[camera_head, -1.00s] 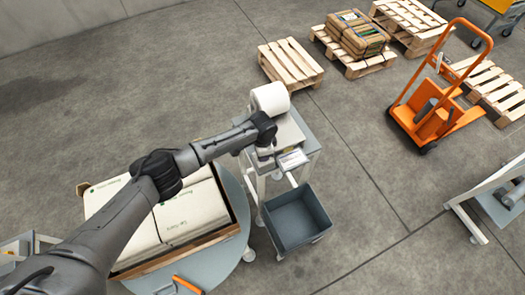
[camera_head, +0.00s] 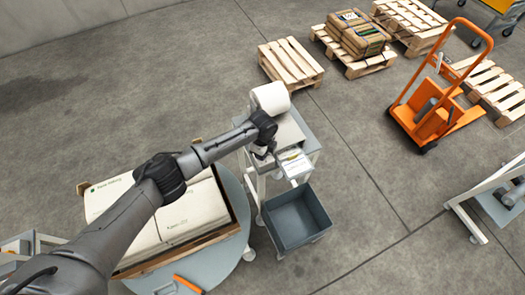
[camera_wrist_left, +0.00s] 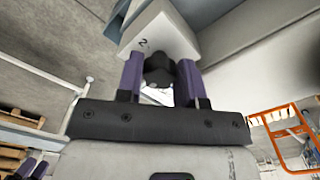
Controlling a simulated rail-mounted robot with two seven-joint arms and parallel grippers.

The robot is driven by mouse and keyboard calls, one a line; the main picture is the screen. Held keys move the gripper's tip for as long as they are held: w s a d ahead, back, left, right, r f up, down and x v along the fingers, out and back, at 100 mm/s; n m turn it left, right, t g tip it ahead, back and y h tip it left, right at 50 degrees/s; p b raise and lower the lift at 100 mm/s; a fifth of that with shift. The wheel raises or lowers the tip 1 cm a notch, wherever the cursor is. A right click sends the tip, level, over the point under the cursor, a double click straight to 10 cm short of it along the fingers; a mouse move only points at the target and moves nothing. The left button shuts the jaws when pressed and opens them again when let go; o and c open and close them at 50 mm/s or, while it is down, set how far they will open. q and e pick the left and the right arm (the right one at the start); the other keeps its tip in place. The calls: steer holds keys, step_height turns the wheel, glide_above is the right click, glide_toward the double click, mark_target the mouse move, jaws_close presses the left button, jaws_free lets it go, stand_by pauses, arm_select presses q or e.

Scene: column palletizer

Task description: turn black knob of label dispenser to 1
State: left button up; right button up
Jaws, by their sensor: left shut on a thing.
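The label dispenser (camera_head: 290,130) stands on a small table, with a white label roll (camera_head: 270,98) on top. My left arm reaches over to it, and the wrist hides most of its near side. In the left wrist view, the black knob (camera_wrist_left: 159,72) sits on a pale dispenser face (camera_wrist_left: 160,32) marked with a "2". My left gripper (camera_wrist_left: 160,80) has its two purple fingers on either side of the knob and is shut on it. I cannot make out the knob's pointer.
A grey bin (camera_head: 297,219) stands in front of the dispenser table. White sacks (camera_head: 190,212) lie on a round turntable (camera_head: 237,250) to the left. Wooden pallets (camera_head: 290,62) and an orange hand truck (camera_head: 432,110) stand farther back.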

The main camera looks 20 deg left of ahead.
arm_select(q)
steer(key=shift+m, duration=0.3)
stand_by(0.4)
steer(key=o, duration=0.7)
steer(key=shift+o, duration=1.1)
steer(key=shift+s, duration=0.1)
